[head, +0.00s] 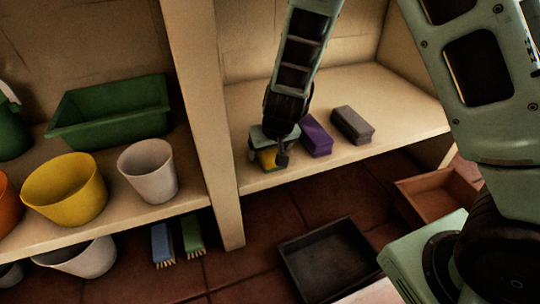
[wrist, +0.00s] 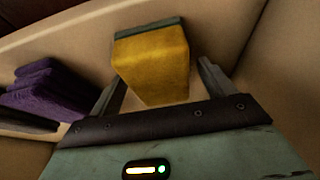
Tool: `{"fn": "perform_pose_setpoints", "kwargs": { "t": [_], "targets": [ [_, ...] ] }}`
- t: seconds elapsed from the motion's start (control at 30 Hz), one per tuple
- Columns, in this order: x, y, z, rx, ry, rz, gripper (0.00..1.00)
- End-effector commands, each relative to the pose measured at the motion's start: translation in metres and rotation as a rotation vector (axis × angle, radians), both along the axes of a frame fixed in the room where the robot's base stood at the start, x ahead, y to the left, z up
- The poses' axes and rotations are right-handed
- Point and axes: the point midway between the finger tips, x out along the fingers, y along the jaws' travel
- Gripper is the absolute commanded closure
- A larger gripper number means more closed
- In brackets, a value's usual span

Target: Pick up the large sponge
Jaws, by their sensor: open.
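A yellow sponge (head: 268,159) with a green scouring layer sits on the right-hand shelf, near its front left. My gripper (head: 268,152) is down at this sponge and partly hides it. In the wrist view the yellow sponge (wrist: 155,65) lies between the two open fingers (wrist: 160,82), with a visible gap on the right side. A purple sponge-like block (head: 316,136) sits just right of it, and it also shows at the left of the wrist view (wrist: 48,95). A grey block (head: 352,125) sits farther right.
A wooden post (head: 205,110) stands left of my gripper. Beyond it are a green basin (head: 110,112), a yellow pot (head: 65,190) and a white pot (head: 148,172). Two brushes (head: 163,246), a black tray (head: 328,262) and a brown tray (head: 438,196) are below the shelf.

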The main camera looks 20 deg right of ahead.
Motion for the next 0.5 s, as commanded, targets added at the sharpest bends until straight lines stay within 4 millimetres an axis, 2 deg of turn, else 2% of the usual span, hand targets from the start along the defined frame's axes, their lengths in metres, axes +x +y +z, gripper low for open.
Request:
{"fn": "perform_pose_setpoints", "kwargs": {
  "t": [0.5],
  "targets": [
    [-0.0002,-0.0003,-0.0047,0.0,0.0,0.0,0.18]
  ]
}}
